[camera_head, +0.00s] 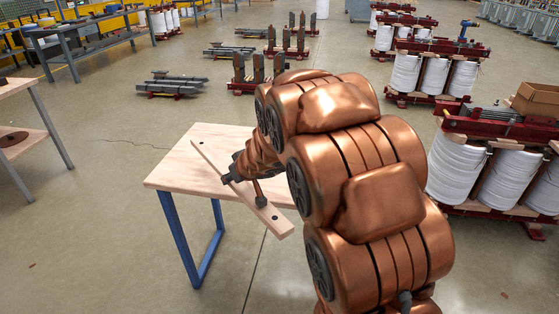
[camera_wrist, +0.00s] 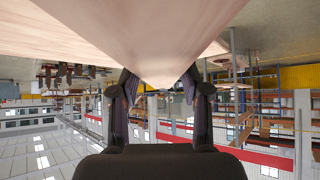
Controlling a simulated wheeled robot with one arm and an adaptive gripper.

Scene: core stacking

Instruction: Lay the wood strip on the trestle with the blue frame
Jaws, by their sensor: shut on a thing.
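The trestle (camera_head: 175,178) has a pale wood top and a blue frame and stands left of my arm in the head view. The wood strip (camera_head: 270,215) is a long pale board with dark holes near its ends. It lies slantwise over the trestle top, and its near end juts past the front edge. I cannot tell whether it touches the top. My gripper (camera_head: 246,190) is shut on the strip around its middle. In the wrist view my gripper (camera_wrist: 161,92) has its dark fingers on both sides of the strip (camera_wrist: 165,55), which fills the upper middle.
A grey bench (camera_head: 75,45) and a wooden table (camera_head: 22,140) stand at the left. Red racks with white drums (camera_head: 480,175) stand at the right. Dark-red stands with grey bars (camera_head: 175,83) sit behind. The floor in front of the trestle is clear.

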